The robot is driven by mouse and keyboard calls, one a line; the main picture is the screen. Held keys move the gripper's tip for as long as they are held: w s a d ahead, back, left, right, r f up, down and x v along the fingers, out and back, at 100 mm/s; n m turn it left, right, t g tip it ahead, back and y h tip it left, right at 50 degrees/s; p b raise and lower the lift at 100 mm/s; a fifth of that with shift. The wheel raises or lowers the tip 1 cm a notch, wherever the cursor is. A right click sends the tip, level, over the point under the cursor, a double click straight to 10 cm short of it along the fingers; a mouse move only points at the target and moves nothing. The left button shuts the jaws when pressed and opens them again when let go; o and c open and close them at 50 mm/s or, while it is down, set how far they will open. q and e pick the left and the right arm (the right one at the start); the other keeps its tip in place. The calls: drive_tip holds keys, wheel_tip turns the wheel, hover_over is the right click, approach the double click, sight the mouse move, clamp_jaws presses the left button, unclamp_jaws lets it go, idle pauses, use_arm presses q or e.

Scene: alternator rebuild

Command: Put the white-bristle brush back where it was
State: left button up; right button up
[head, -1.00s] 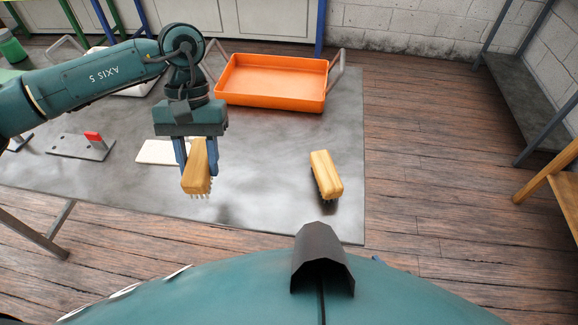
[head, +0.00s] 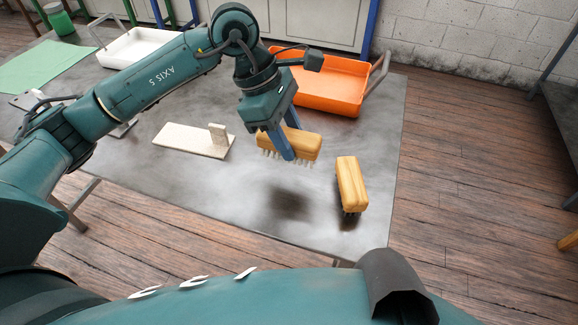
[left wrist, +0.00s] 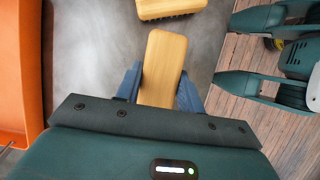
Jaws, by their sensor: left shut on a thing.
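My left gripper (head: 280,148) is shut on the white-bristle brush (head: 306,147), which has a wooden back and pale bristles pointing down. It holds the brush above the grey table, with a shadow on the surface below. In the left wrist view the held brush (left wrist: 163,62) sits between the fingers, its bristles hidden. A second wooden brush (head: 351,184) with dark bristles rests on the table to the right of the held brush, near the front edge. This brush also shows at the top of the left wrist view (left wrist: 168,8). My right gripper is not in view.
An orange tray (head: 337,110) stands behind the held brush. A pale block stand (head: 190,141) is to its left. A white tray (head: 140,46), a green mat (head: 40,66) and a green jar (head: 58,18) are at the back left. The table's front middle is clear.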

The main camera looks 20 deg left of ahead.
use_arm(q)
wheel_tip(320, 180, down, 7)
drive_tip(key=shift+r, duration=0.1)
drive_tip(key=shift+f, duration=0.25)
drive_tip(key=o, duration=0.9)
drive_tip(key=shift+r, duration=0.15)
drive_tip(key=shift+r+p, duration=0.25)
drive_tip(key=shift+p, duration=0.05)
drive_tip(key=shift+a+r, duration=0.2)
drive_tip(key=shift+r, duration=0.05)
drive_tip(key=b+v, duration=0.1)
drive_tip(key=v, duration=0.8)
drive_tip(key=shift+a+r, duration=0.1)
drive_tip(key=shift+r, duration=0.3)
drive_tip(key=shift+a+r, duration=0.3)
drive_tip(key=shift+r, duration=0.35)
